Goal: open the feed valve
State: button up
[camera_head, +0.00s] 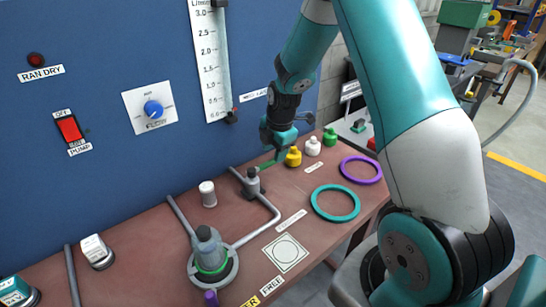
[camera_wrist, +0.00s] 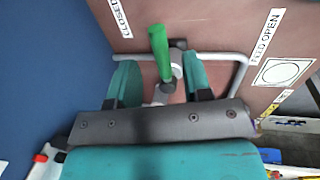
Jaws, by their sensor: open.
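The feed valve (camera_head: 253,184) is a small grey body on the pipe on the brown bench, with a green lever handle (camera_head: 267,164). The lever points away to the right, toward the yellow knob. In the wrist view the green handle (camera_wrist: 160,52) lies between a "CLOSED" label (camera_wrist: 120,17) and a "FEED OPEN" label (camera_wrist: 268,35), its end nearer "CLOSED". My gripper (camera_head: 277,146) is just above the lever's outer end. In the wrist view its open teal fingers (camera_wrist: 160,82) stand on either side of the handle, with gaps; I cannot tell any contact.
A teal ring (camera_head: 335,216) and purple ring (camera_head: 361,182) lie to the right. A white-topped post (camera_head: 207,194) stands left of the valve. The blue panel (camera_head: 110,120) rises behind.

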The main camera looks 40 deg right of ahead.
aim_at(272, 160)
jog(key=shift+w+f, duration=0.2)
jog(key=shift+f, duration=0.7)
jog(key=shift+w+f, duration=0.2)
jog(key=shift+f, duration=0.7)
grip_shut()
